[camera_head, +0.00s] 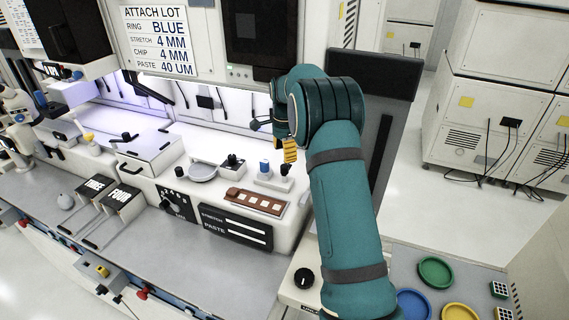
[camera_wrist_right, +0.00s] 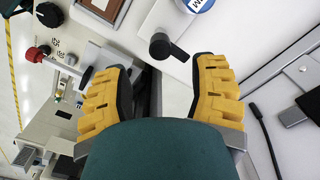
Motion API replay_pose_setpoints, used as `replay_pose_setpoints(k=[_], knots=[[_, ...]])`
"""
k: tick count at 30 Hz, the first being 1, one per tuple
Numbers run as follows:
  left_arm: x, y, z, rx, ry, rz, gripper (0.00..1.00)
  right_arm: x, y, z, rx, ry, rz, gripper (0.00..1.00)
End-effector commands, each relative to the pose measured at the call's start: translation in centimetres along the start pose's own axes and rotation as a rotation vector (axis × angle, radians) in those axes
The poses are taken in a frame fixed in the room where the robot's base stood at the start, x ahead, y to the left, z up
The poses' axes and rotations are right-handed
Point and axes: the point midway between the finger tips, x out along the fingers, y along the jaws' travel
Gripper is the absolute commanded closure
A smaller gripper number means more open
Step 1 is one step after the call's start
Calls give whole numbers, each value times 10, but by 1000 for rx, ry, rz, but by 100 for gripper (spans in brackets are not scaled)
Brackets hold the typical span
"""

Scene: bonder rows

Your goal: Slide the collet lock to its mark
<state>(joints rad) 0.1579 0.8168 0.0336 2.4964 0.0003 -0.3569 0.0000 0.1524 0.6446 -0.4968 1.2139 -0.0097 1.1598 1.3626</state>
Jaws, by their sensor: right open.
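My right gripper shows in the head view with yellow fingertips (camera_head: 289,152), above the right end of the white bench machine. In the right wrist view the gripper (camera_wrist_right: 163,95) is open, with its two yellow ribbed fingers apart. A small black lever (camera_wrist_right: 166,46) stands beyond the gap between the fingertips, nothing gripped. It seems to be the collet lock, though no label names it. A blue-capped round part (camera_wrist_right: 195,4) with a partly cut-off white label is above it. In the head view the blue cap (camera_head: 264,165) stands left of the fingertips. No mark can be made out. My left gripper is out of view.
A red knob (camera_wrist_right: 38,53) shows at the left in the wrist view. Blocks labelled THREE and FOUR (camera_head: 118,200) stand on the left bench. Coloured dishes (camera_head: 435,271) lie lower right.

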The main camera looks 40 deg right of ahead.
Motion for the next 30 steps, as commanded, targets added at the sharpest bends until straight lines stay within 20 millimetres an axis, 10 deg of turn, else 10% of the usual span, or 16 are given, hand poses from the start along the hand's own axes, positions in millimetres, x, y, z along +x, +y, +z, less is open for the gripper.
replay_pose_setpoints(k=[10, 30], knots=[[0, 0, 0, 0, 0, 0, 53, -51, 0, 0, 0, 0, -2, 42], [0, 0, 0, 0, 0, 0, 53, -56, 0, 0, 0, 0, 1, 42]])
